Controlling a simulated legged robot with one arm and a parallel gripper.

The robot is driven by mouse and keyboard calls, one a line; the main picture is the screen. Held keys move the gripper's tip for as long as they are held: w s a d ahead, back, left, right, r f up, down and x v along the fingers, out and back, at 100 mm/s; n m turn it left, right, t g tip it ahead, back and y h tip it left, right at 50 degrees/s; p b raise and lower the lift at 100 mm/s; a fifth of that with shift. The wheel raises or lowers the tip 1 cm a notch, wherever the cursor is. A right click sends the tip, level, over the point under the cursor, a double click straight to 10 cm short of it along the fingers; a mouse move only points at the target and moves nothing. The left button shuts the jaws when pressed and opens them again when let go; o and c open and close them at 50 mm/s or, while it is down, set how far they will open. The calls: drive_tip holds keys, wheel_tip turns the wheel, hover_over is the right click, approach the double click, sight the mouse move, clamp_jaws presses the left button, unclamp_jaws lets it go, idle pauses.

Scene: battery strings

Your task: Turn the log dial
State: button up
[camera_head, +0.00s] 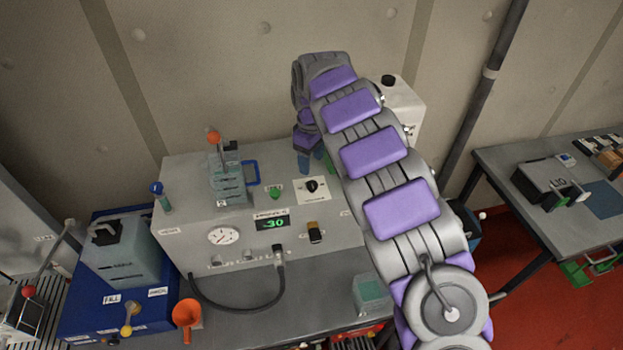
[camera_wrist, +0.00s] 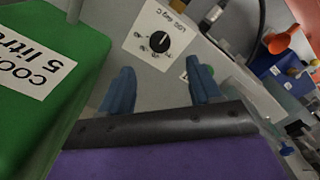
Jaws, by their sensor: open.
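The log dial (camera_head: 312,186) is a black knob on a white square plate, on the top of the grey console. In the wrist view the dial (camera_wrist: 160,41) shows upside down, with dots and lettering around it. My gripper (camera_head: 316,160) is just behind the dial in the head view, partly hidden by my arm. In the wrist view its two blue fingers (camera_wrist: 160,66) are apart and empty, with the knob beyond them, between their directions. The fingers look apart from the knob.
The console (camera_head: 190,225) carries a green readout (camera_head: 272,223), a gauge (camera_head: 223,235), an amber-topped switch (camera_head: 315,232) and a glass-like block (camera_head: 230,185). A green container (camera_wrist: 45,75) stands close left of my fingers in the wrist view. A black cable (camera_head: 240,308) loops at the front.

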sight(311, 184)
wheel_tip(311, 184, down, 9)
drive_tip(key=shift+r+p, duration=0.1)
drive_tip(key=shift+p, duration=0.5)
drive_tip(key=c, duration=1)
drive_tip(key=shift+c, duration=0.2)
